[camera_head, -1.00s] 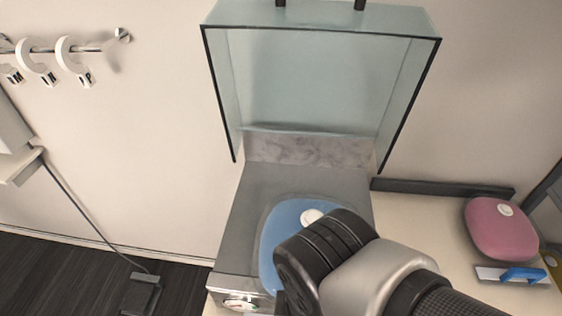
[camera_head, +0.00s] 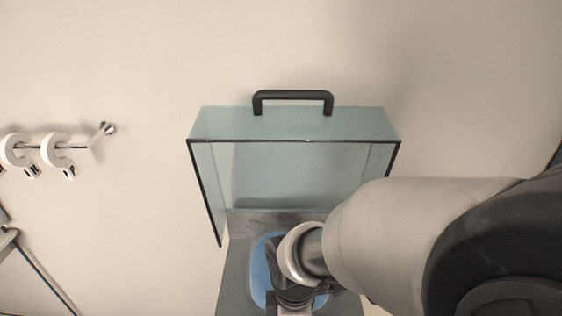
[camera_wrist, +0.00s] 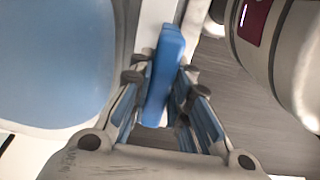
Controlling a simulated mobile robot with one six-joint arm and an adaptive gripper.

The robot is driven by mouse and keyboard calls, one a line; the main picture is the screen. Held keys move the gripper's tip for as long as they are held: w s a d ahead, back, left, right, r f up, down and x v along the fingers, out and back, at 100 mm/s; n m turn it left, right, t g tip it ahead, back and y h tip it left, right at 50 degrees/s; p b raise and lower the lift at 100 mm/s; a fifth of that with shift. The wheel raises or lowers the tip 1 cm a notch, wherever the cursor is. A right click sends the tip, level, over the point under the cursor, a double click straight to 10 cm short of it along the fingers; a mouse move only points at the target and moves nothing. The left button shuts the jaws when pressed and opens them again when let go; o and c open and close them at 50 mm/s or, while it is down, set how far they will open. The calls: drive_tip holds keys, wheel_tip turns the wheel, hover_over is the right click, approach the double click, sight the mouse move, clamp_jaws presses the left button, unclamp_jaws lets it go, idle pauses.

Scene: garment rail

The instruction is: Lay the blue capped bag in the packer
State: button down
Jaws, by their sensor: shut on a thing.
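The blue capped bag (camera_head: 261,268) lies on the grey bed of the packer (camera_head: 235,285), below its raised glass lid (camera_head: 295,172). My gripper and arm cover much of the bag, and its white cap does not show now. In the wrist view a broad blue face of the bag (camera_wrist: 50,60) fills the left side. My gripper (camera_wrist: 160,105) is shut on a narrow blue piece of the same colour. Where that piece joins the bag is hidden. In the head view the fingertips are hidden low in the picture, over the bag.
The packer's lid stands open with a black handle (camera_head: 293,97) on top. My arm blocks the lower right of the head view. In the wrist view a pale rounded body with a maroon patch (camera_wrist: 254,20) is close by.

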drive_tip(key=w, duration=0.5)
drive_tip(key=shift+w+d, duration=0.1)
drive_tip(key=shift+w, duration=0.3)
wheel_tip(320, 180, down, 2)
drive_tip(key=shift+w+f+b, duration=0.1)
drive_tip(key=shift+b, duration=0.4)
drive_tip(key=shift+f, duration=0.8)
drive_tip(key=shift+w+f+b, duration=0.2)
drive_tip(key=shift+f+b, duration=0.55)
drive_tip(key=shift+f, duration=0.95)
drive_tip(key=c, duration=1.5)
unclamp_jaws()
drive_tip(key=shift+s, duration=0.1)
